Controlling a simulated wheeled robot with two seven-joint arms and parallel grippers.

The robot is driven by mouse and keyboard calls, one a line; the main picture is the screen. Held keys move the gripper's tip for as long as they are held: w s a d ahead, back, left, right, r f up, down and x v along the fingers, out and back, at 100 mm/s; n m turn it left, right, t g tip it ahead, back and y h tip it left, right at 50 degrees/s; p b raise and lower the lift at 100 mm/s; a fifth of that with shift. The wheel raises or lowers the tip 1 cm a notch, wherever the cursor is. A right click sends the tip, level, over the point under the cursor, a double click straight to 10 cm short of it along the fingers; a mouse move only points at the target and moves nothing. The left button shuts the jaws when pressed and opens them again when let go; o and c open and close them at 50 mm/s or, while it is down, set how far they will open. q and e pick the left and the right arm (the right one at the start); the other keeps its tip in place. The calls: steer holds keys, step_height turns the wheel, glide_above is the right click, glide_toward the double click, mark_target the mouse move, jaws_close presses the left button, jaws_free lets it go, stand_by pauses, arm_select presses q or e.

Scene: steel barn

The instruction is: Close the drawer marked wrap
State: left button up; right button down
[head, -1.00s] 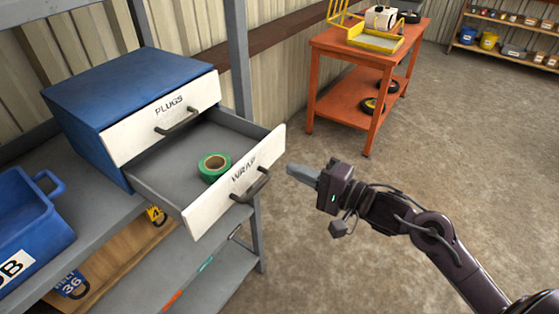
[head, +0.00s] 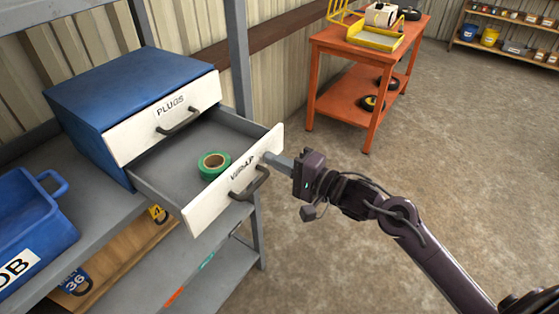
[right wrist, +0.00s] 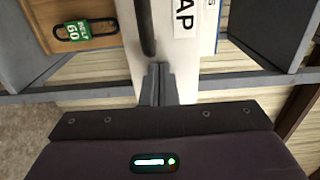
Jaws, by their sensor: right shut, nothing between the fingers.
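The drawer marked WRAP (head: 205,212) is pulled out of a blue cabinet (head: 75,105), below a shut drawer marked PLUGS (head: 150,132). A roll of green tape (head: 214,165) lies inside the open drawer. The WRAP front has a dark bar handle (head: 250,184). My right gripper (head: 270,158) is shut and empty, its fingertips at the drawer front near the lettering, beside the handle. In the right wrist view the fingers (right wrist: 160,72) point at the white front (right wrist: 175,50), next to the handle (right wrist: 146,25); I cannot tell whether they touch. My left gripper is not in view.
The cabinet stands on a grey steel shelf (head: 110,222) beside a blue bin (head: 25,235). A shelf post (head: 240,70) rises behind the drawer. An orange cart (head: 325,42) stands farther back. The floor at right is clear.

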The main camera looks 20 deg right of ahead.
steer(key=p, duration=0.2)
glide_toward(215, 141)
steer(key=r, duration=0.1)
steer(key=s+d+r, duration=0.1)
steer(key=r, duration=0.1)
steer(key=shift+s+d+r, duration=0.1)
steer(key=shift+s+d, duration=0.05)
steer(key=x, duration=1.2)
steer(key=shift+f+b, duration=0.25)
steer(key=shift+b, duration=0.05)
steer(key=shift+s+r, duration=0.1)
steer(key=shift+r, duration=0.15)
